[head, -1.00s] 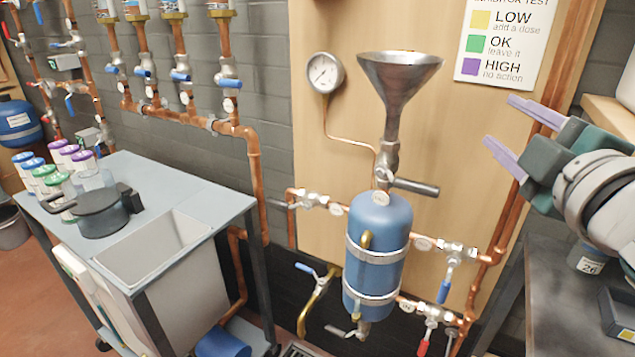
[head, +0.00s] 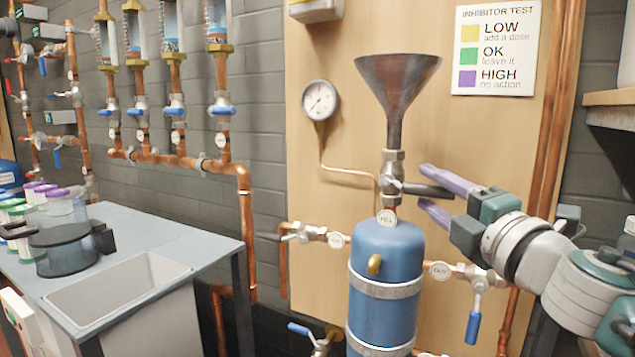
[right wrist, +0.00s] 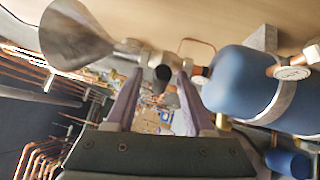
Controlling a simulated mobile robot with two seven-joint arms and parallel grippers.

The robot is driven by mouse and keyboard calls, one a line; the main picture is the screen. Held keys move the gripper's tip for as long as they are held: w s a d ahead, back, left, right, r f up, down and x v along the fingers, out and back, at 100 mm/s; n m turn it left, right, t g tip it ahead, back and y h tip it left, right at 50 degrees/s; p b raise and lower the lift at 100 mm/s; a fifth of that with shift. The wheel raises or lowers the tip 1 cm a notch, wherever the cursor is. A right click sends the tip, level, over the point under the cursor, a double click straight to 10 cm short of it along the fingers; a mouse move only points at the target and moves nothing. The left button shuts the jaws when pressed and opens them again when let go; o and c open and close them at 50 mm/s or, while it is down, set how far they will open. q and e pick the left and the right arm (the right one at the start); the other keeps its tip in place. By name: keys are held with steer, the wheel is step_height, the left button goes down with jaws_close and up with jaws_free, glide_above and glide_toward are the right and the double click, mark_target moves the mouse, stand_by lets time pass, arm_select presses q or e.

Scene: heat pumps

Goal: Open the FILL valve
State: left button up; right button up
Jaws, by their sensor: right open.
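My right gripper (head: 424,187) is open, coming from the right, with one purple finger above the lever and one below. In the right wrist view the lever's dark round end (right wrist: 162,73) shows between the open fingers (right wrist: 160,77). I cannot tell whether either finger touches it. My left gripper is out of view.
A pressure gauge (head: 320,100) hangs left of the funnel. Side valves with levers stand left (head: 305,232) and right (head: 472,285) of the vessel. A sink cart (head: 195,235) with bottles and a dark pot (head: 65,250) is at left. A wooden shelf (head: 610,97) is at right.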

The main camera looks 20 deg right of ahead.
steer(key=shift+w+d+r, duration=0.1)
steer(key=shift+w+r, duration=0.1)
steer(key=shift+w, duration=1.7)
steer(key=shift+c, duration=0.3)
jaws_close()
